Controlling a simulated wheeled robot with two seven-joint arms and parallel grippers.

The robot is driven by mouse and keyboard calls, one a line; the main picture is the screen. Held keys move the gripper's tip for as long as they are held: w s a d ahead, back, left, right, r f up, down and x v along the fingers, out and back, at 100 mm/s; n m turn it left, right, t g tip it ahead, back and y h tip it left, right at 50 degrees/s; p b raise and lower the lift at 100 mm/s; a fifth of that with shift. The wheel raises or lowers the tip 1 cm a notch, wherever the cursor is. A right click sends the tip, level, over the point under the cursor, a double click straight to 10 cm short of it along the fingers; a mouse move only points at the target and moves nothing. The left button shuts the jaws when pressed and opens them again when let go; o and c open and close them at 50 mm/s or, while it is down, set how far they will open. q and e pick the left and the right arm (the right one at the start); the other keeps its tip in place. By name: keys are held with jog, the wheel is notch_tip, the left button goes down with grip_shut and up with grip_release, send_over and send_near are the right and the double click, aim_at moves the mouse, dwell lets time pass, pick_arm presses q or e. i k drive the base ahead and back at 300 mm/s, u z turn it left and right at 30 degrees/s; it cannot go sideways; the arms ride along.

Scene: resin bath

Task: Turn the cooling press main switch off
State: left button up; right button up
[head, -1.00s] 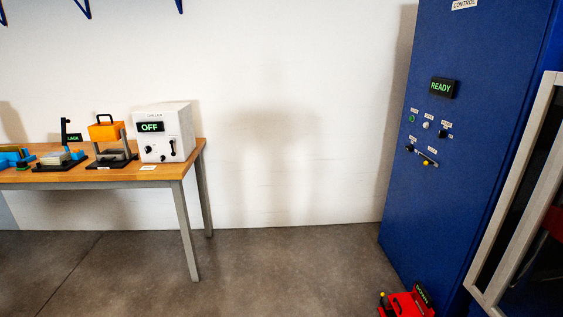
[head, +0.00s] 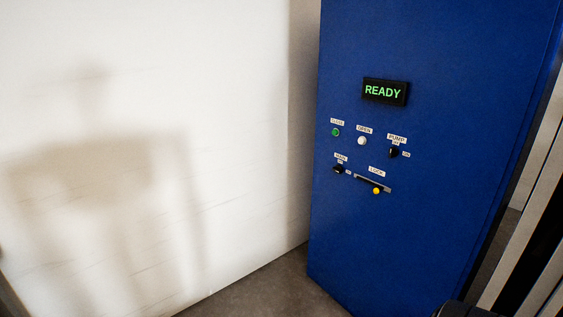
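A tall blue control cabinet (head: 420,235) stands right of centre. Its display (head: 384,92) reads READY in green. Below are a green button (head: 335,132), a white button (head: 361,141) and a black rotary knob (head: 393,153) that seems labelled PUMP. Lower left is a small black rotary knob (head: 339,169) whose blurred label looks like MAIN; I cannot read its setting for sure. No label naming a cooling press is visible. Neither gripper is in view.
A white wall (head: 150,80) fills the left, with a robot-shaped shadow on it. Bare grey floor (head: 260,290) shows in front of the wall and cabinet. A pale frame (head: 515,240) stands at the right edge. A dark shape at the bottom right is unclear.

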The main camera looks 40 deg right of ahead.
aim_at(339, 169)
jog(key=i, duration=2)
jog(key=z, duration=3.25)
